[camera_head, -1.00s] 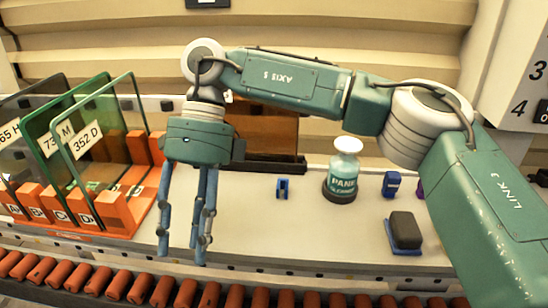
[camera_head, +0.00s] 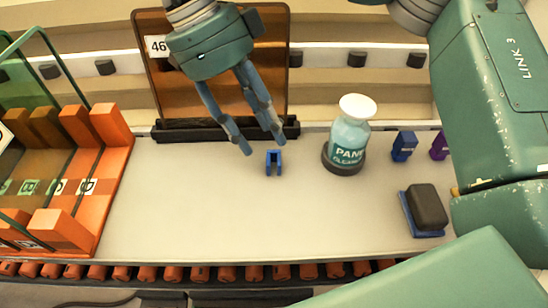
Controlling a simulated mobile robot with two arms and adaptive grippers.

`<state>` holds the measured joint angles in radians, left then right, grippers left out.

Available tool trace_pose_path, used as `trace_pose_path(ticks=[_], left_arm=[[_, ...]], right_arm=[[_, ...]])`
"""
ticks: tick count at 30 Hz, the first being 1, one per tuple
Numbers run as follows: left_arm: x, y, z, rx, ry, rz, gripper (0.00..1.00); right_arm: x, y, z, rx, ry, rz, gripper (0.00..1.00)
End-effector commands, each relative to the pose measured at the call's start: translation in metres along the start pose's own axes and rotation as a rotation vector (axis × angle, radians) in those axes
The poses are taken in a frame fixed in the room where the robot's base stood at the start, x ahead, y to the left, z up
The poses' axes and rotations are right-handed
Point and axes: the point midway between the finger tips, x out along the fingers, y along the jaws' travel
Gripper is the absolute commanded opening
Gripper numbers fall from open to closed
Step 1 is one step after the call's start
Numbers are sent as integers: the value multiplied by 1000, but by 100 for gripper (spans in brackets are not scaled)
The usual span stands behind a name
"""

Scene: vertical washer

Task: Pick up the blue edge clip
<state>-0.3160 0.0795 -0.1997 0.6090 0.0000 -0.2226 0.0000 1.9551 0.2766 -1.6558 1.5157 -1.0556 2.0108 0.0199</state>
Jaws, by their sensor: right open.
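The blue edge clip (camera_head: 274,162) stands on the pale tabletop, near the middle of the head view, in front of the dark base of an amber glass panel. My right gripper (camera_head: 264,146) reaches down from the top, its fingers spread and empty. Its fingertips are just behind and above the clip in the picture, one close to the clip's upper right and one to its left. I cannot tell whether any finger touches it. My left gripper does not show.
A cleaner bottle (camera_head: 350,135) stands right of the clip. Farther right are a small blue block (camera_head: 403,146), a purple one (camera_head: 438,146) and a dark pad on a blue base (camera_head: 427,208). An orange rack (camera_head: 105,185) is at left, rollers (camera_head: 250,272) along the front.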

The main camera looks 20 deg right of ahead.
Motion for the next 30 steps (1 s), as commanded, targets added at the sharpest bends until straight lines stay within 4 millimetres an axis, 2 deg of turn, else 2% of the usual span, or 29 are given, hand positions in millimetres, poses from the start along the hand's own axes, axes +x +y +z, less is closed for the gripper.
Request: trace_pose_path(ticks=[6, 9, 13, 19, 20, 23, 30], left_arm=[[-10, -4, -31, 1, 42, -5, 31], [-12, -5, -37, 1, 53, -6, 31], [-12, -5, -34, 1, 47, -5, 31], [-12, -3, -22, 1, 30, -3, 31], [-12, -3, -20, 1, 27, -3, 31], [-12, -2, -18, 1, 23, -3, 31], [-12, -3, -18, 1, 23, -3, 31]], right_arm=[[27, 3, -1, -4, 0, 5, 42], [41, 2, -1, -2, 0, 4, 42], [50, 2, 0, -1, -1, 1, 42], [51, 2, 0, 0, -1, 0, 42], [51, 2, 0, 0, -1, 0, 40], [51, 2, 0, 0, -1, 0, 20], [51, 2, 0, 0, -1, 0, 16]])
